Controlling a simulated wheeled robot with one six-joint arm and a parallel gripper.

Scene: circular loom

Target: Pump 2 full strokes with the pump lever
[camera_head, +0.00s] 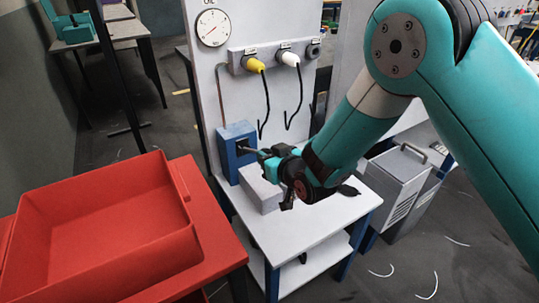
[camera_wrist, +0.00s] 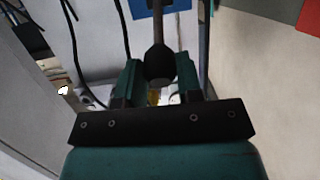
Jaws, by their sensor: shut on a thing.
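The pump is a blue box (camera_head: 231,137) on the white table, against the white panel. Its lever, a thin rod with a black knob, points out from the box toward my gripper (camera_head: 268,156). In the wrist view the black knob (camera_wrist: 160,64) sits between the two teal fingers of my gripper (camera_wrist: 159,78), which is shut on it. The rod runs up from the knob toward the blue box (camera_wrist: 152,8). In the head view the knob is hidden by my gripper.
A round gauge (camera_head: 212,28) is on the panel above the pump. A grey block (camera_head: 260,188) sits under my gripper. A red tray (camera_head: 100,228) stands at left.

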